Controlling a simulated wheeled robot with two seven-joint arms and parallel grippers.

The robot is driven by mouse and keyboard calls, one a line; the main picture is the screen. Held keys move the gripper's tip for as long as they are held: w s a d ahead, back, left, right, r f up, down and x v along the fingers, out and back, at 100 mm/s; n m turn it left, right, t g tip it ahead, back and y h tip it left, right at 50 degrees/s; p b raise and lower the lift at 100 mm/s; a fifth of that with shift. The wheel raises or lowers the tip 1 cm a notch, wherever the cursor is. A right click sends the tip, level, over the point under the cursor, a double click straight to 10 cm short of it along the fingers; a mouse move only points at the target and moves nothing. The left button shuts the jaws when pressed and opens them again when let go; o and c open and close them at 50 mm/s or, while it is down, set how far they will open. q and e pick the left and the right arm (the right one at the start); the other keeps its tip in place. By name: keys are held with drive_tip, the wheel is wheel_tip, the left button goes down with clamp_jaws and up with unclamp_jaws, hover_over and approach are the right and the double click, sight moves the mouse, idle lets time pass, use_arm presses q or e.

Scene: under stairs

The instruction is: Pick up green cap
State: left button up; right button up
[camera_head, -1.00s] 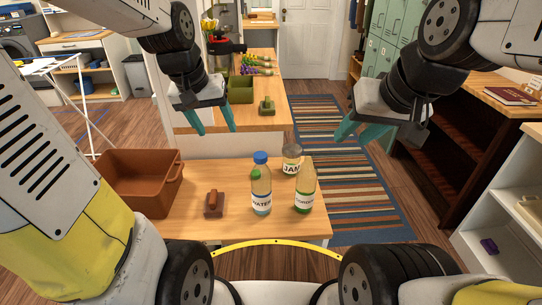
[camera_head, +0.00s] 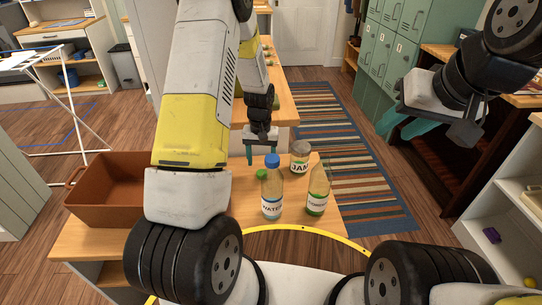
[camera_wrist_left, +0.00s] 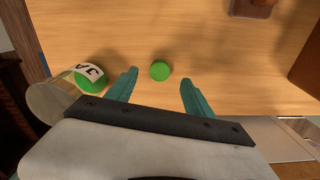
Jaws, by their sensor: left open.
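A small round green cap (camera_wrist_left: 160,71) lies on the wooden table (camera_wrist_left: 215,40). In the head view the cap (camera_head: 261,173) shows just behind and left of the water bottle. My left gripper (camera_head: 263,150) is open and points down at the table; in the left wrist view its teal fingertips (camera_wrist_left: 160,77) lie on either side of the cap, apart from it. Their exact height above it is unclear. My right gripper (camera_head: 405,124) is open and empty, raised off to the right.
A brown crate (camera_head: 105,195) is at the table's left. A brown object (camera_wrist_left: 254,8) lies farther along the table.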

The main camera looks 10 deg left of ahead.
sight(262, 170)
use_arm(q)
drive_tip(key=f, duration=0.5)
drive_tip(key=shift+w+f, duration=0.25)
clamp_jaws()
